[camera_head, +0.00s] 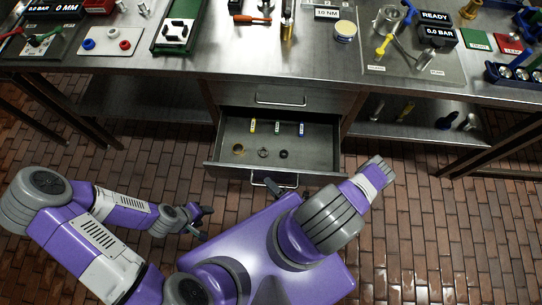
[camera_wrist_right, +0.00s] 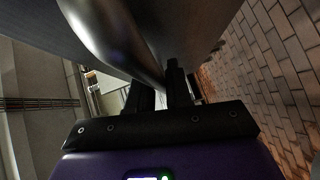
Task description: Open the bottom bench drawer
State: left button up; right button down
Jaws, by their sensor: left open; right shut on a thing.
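The bottom bench drawer (camera_head: 318,187) is pulled out from under the bench, with its inside in view from above. Its bar handle (camera_head: 258,179) is on the front face. My right gripper (camera_head: 284,187) is at the right part of this handle, largely hidden by my own body. In the right wrist view my right gripper (camera_wrist_right: 160,92) has its dark fingers close together against a large, rounded metal bar (camera_wrist_right: 115,40), which appears to be the handle. My left gripper (camera_head: 205,222) is open and empty, low to the left of the drawer and apart from it.
The drawer holds several small labelled items (camera_head: 277,128) and rings (camera_head: 263,152). A closed upper drawer (camera_head: 310,98) is above it. The steel bench top (camera_head: 230,62) carries valves, gauges and tools. A lower shelf (camera_head: 420,128) holds loose parts. The brick floor (camera_head: 440,220) is clear at right.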

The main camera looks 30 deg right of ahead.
jog(key=shift+s+a, duration=0.25)
jog(key=shift+s, duration=0.1)
jog(key=c, duration=1.2)
grip_release()
jog(key=shift+o, duration=0.2)
jog(key=v, duration=0.7)
jog(key=shift+s, duration=0.3)
jog(key=shift+d, duration=0.1)
